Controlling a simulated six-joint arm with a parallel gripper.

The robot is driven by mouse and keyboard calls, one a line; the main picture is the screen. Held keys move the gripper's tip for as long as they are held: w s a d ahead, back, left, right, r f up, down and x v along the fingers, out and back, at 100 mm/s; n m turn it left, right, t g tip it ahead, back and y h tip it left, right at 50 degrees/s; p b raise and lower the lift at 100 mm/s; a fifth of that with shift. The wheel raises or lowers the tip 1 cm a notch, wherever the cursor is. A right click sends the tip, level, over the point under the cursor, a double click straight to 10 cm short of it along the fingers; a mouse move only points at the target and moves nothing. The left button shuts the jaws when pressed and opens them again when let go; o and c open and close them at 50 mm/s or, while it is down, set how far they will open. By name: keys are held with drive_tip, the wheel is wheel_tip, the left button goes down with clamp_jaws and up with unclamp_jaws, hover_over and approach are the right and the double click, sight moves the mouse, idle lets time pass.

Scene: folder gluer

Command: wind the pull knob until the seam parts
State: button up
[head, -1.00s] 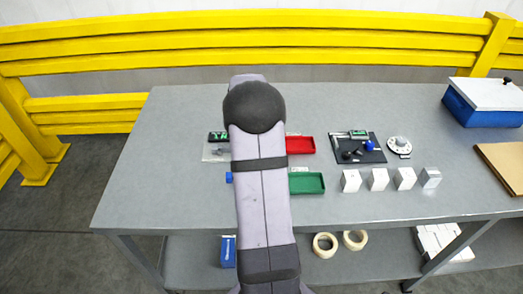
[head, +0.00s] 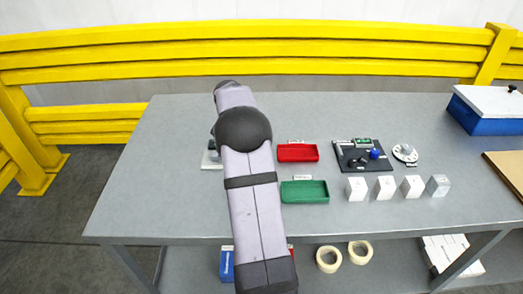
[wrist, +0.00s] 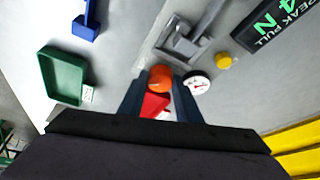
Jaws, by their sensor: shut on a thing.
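In the wrist view my gripper (wrist: 159,88) is shut on a round orange knob (wrist: 160,76), which I take for the pull knob. Behind it is a grey metal clamp-like fixture (wrist: 186,45). A small white dial with a red needle (wrist: 197,83) sits just right of the fingers, and a yellow button (wrist: 223,60) is farther right. A black display (wrist: 268,26) reads "PEAK PULL" with a green "4 N". I cannot make out the seam. In the head view my arm hides the gripper and most of the fixture; only a pale plate edge (head: 210,160) shows.
A red tray (head: 297,153) and a green tray (head: 304,191) lie right of my arm. Farther right are a black board with controls (head: 345,163), a round dial device (head: 405,153) and several white boxes (head: 356,189). A blue box (head: 485,117) stands at the far right. The table's left is clear.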

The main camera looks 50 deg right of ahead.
drive_tip(key=shift+w, duration=0.1)
idle(0.3)
drive_tip(key=o, duration=0.8)
drive_tip(key=shift+r, duration=0.1)
drive_tip(key=shift+b+v, duration=0.45)
drive_tip(key=shift+v, duration=3.2)
